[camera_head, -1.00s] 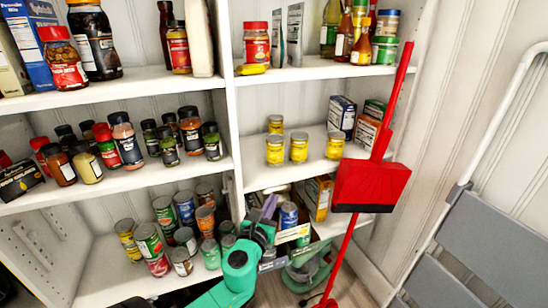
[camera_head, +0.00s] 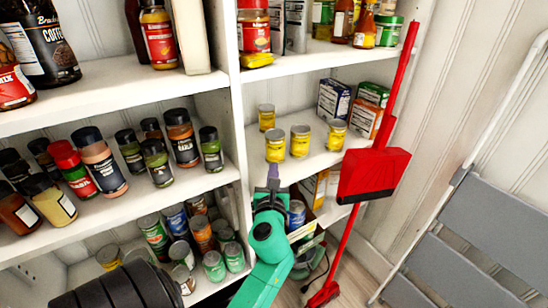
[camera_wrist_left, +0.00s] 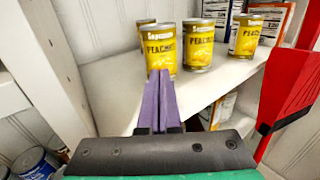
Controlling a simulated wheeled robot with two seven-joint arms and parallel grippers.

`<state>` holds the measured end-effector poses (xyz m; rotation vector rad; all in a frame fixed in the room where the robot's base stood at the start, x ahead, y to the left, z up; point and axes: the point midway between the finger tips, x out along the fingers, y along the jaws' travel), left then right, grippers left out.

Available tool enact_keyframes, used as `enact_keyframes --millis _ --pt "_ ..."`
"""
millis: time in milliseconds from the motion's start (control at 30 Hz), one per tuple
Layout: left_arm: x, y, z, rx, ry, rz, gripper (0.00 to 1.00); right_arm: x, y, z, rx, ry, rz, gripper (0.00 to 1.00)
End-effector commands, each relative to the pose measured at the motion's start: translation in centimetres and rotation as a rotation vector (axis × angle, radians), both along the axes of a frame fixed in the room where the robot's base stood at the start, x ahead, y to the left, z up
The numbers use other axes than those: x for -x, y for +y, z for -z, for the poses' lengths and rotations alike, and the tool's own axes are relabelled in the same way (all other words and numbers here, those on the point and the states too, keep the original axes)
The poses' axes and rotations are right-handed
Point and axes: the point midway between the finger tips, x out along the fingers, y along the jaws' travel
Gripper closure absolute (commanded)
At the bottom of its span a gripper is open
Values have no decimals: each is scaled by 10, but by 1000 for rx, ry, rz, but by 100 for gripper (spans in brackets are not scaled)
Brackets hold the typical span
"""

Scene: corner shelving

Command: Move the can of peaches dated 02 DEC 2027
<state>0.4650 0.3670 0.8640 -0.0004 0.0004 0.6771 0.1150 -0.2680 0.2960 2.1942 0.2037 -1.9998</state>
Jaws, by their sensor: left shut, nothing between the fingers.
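Several yellow cans of peaches stand upright on the middle right shelf (camera_head: 262,178): a back-left can (camera_head: 266,117), a front-left can (camera_head: 275,146), a middle can (camera_head: 300,141) and a right can (camera_head: 336,135). In the left wrist view, the front-left can (camera_wrist_left: 160,46), the middle can (camera_wrist_left: 199,44) and the right can (camera_wrist_left: 245,35) read "PEACHES". No date is legible. My left gripper (camera_head: 273,172), with purple fingers, is shut and empty at the shelf's front, before the front-left can. Its tips (camera_wrist_left: 160,74) overlap that can's lower edge; contact cannot be told. My right gripper is not seen.
Boxes (camera_head: 334,99) stand behind the right can. A red dustpan (camera_head: 372,174) with a long handle stands before the shelf's right end. A white upright (camera_head: 238,120) bounds the left side. A grey stepladder (camera_head: 465,245) is at right. Bare shelf lies right of the middle can.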

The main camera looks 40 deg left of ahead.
Motion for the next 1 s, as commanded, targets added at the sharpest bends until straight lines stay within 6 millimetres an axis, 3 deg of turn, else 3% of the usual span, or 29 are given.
enact_keyframes --millis 233,733,1000 --pt "-34 27 0 1 -2 0 100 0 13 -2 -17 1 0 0" --pt "-44 35 -1 -1 1 2 100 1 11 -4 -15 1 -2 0" --pt "-91 73 -1 -4 0 0 100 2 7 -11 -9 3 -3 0"
